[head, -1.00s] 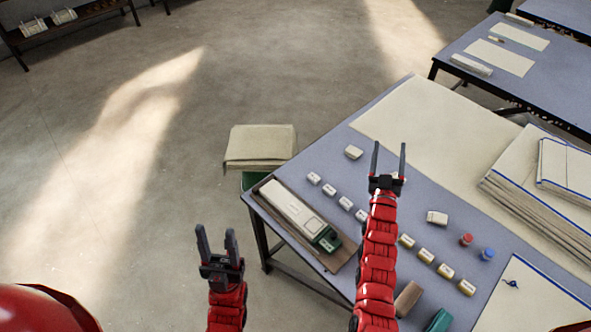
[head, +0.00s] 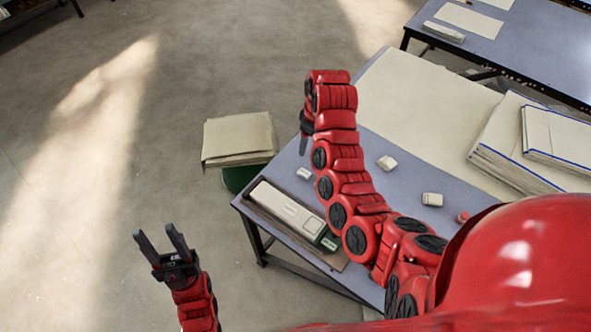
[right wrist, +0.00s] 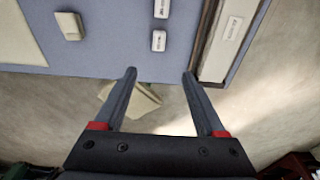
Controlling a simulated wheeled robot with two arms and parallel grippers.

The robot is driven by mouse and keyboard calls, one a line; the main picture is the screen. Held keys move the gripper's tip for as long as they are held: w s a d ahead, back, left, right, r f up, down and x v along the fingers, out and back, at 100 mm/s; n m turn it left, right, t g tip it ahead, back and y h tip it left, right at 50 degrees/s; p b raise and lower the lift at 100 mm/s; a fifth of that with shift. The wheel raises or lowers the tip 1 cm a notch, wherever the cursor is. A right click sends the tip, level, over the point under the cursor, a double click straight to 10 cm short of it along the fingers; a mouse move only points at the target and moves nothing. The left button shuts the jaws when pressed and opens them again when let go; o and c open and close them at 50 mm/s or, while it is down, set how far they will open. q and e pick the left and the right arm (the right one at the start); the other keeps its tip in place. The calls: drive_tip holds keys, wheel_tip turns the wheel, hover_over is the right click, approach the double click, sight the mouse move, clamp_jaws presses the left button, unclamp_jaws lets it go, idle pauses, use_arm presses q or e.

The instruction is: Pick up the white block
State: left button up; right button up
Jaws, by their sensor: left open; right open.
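Which pale block the task means cannot be told. In the head view a plain whitish block (head: 387,162) and another (head: 432,199) lie on the table right of my right arm. A small labelled white block (head: 304,173) lies left of the arm. In the right wrist view a plain whitish block (right wrist: 68,26) lies at upper left, beside two labelled blocks (right wrist: 159,40). My right gripper (right wrist: 158,75) is open and empty above the table's edge; in the head view its arm mostly hides it. My left gripper (head: 155,240) is open and empty, left of the table.
A long white case (head: 285,208) lies on a brown tray at the table's near left edge. A cloth stack (head: 238,138) sits on a green stool beside the table. Cream sheets (head: 505,160) are piled at right. My right arm and body hide much of the table.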

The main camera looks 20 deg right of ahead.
wheel_tip(320, 180, down, 5)
drive_tip(key=b, duration=0.2)
drive_tip(key=p, duration=0.3)
hover_over(305, 173)
drive_tip(key=f, duration=0.5)
drive_tip(key=shift+s+a+f, duration=0.1)
drive_tip(key=shift+s+f, duration=0.2)
drive_tip(key=shift+f, duration=0.05)
drive_tip(key=shift+w+f, duration=0.15)
drive_tip(key=shift+f, duration=0.5)
drive_tip(key=shift+w+f, duration=0.1)
drive_tip(key=shift+f, duration=0.1)
drive_tip(key=shift+f+p, duration=0.3)
drive_tip(key=shift+f, duration=0.8)
drive_tip(key=shift+w+f+b, duration=0.1)
drive_tip(key=shift+f+b, duration=0.55)
drive_tip(key=shift+f, duration=0.65)
